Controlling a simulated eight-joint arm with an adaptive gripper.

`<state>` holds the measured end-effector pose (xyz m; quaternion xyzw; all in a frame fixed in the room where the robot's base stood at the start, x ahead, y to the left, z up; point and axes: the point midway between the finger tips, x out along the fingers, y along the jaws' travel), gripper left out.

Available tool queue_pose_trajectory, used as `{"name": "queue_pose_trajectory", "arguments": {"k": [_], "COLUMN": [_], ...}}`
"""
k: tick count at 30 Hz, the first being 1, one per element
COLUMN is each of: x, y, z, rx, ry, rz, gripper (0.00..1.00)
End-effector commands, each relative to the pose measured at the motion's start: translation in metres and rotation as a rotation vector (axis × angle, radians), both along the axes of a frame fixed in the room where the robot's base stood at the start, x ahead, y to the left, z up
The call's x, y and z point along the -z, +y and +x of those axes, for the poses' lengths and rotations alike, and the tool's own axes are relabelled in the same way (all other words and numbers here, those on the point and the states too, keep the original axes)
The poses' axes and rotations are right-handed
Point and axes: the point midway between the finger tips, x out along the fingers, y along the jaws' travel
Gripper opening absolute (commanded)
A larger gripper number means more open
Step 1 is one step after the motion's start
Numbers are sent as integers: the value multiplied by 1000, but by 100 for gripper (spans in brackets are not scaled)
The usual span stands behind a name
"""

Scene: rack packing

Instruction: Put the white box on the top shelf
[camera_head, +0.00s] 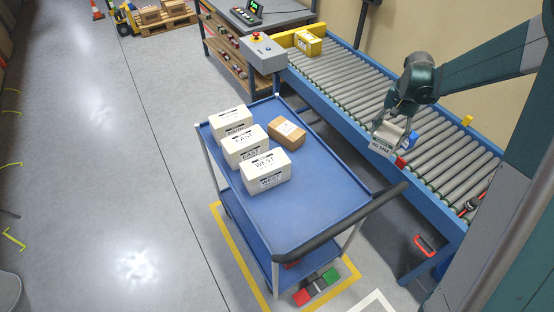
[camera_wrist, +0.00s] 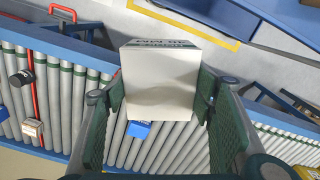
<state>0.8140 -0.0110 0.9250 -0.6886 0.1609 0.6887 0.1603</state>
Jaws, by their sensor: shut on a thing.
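My gripper (camera_head: 388,124) is shut on a white box (camera_head: 383,146) with black print, held tilted over the near side of the roller conveyor. In the wrist view the white box (camera_wrist: 160,82) sits between both green finger pads. The blue cart's top shelf (camera_head: 310,212) is to the left of my gripper, apart from it. Several objects stand toward its far end: white boxes marked EAST (camera_head: 240,142) and WEST (camera_head: 265,170), another white box (camera_head: 231,120) behind them, and a brown box (camera_head: 287,133).
The near half of the cart top is bare, with a dark handle (camera_head: 340,222) along its near edge. A blue item (camera_head: 411,141) and a yellow box (camera_head: 308,43) are on the conveyor (camera_head: 350,80). A control box (camera_head: 264,54) stands beside the conveyor.

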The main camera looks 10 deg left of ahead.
Motion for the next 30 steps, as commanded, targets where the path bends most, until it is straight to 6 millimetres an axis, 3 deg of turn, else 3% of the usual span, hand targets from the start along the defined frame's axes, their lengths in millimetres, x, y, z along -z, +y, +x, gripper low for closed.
{"name": "queue_pose_trajectory", "arguments": {"k": [3,12,30], "x": [-5,-12,-24], "y": [33,106,223], "z": [-17,-63,-177], "rx": [-42,-140,-338], "ry": [0,0,1], "rz": [0,0,-1], "gripper": [37,37,37]}}
